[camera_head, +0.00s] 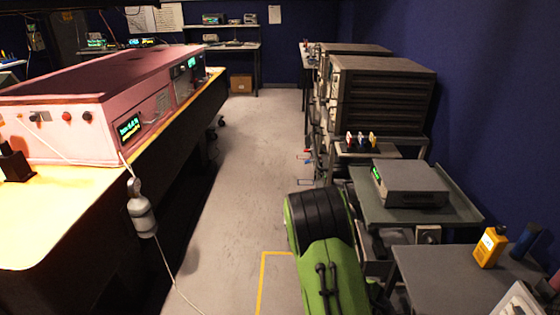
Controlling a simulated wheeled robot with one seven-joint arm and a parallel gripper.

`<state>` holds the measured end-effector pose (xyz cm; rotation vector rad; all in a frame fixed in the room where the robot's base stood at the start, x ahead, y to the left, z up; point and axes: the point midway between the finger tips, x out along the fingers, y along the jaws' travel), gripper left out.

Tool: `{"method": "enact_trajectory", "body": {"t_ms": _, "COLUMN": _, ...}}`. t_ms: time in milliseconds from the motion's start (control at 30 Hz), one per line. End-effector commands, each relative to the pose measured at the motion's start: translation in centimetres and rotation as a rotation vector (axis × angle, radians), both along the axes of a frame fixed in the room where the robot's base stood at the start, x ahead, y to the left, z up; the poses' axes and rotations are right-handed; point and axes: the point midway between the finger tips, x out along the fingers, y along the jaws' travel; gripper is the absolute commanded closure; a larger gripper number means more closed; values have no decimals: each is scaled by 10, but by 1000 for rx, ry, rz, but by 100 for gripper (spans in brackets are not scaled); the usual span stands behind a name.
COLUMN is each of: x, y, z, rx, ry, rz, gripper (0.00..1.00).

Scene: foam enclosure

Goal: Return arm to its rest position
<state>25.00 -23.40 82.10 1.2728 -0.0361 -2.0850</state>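My green arm with its black joint (320,215) rises from the bottom edge, right of centre, over the floor beside the right-hand carts. The visible part is an arm link and a rounded joint, with thin dark fittings along the green shell. My gripper does not show in this view, so its opening and anything in it are hidden.
A workbench (60,185) with a large pink instrument (60,130) runs along the left. A white cylinder (141,210) hangs on a cable at its edge. The aisle floor (245,150) is clear.

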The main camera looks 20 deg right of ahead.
Motion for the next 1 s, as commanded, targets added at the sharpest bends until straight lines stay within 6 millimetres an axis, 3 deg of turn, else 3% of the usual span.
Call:
{"method": "enact_trajectory", "body": {"t_ms": 33, "x": 11, "y": 18, "z": 31, "rx": 40, "ry": -111, "rz": -49, "gripper": 41}}
{"method": "enact_trajectory", "body": {"t_ms": 167, "x": 27, "y": 67, "z": 94, "rx": 162, "ry": -348, "rz": -167, "gripper": 41}}
{"method": "enact_trajectory", "body": {"t_ms": 267, "x": 28, "y": 105, "z": 145, "rx": 265, "ry": -502, "rz": -235, "gripper": 41}}
{"method": "enact_trajectory", "body": {"t_ms": 367, "x": 19, "y": 142, "z": 194, "rx": 369, "ry": -634, "rz": -286, "gripper": 41}}
{"method": "enact_trajectory", "body": {"t_ms": 533, "x": -20, "y": 197, "z": 266, "rx": 531, "ry": -811, "rz": -330, "gripper": 41}}
{"method": "enact_trajectory", "body": {"t_ms": 600, "x": -39, "y": 214, "z": 285, "rx": 579, "ry": -861, "rz": -337, "gripper": 41}}
{"method": "enact_trajectory", "body": {"t_ms": 733, "x": -63, "y": 231, "z": 301, "rx": 627, "ry": -913, "rz": -344, "gripper": 41}}
{"method": "enact_trajectory", "body": {"t_ms": 1000, "x": -69, "y": 235, "z": 302, "rx": 639, "ry": -923, "rz": -348, "gripper": 41}}
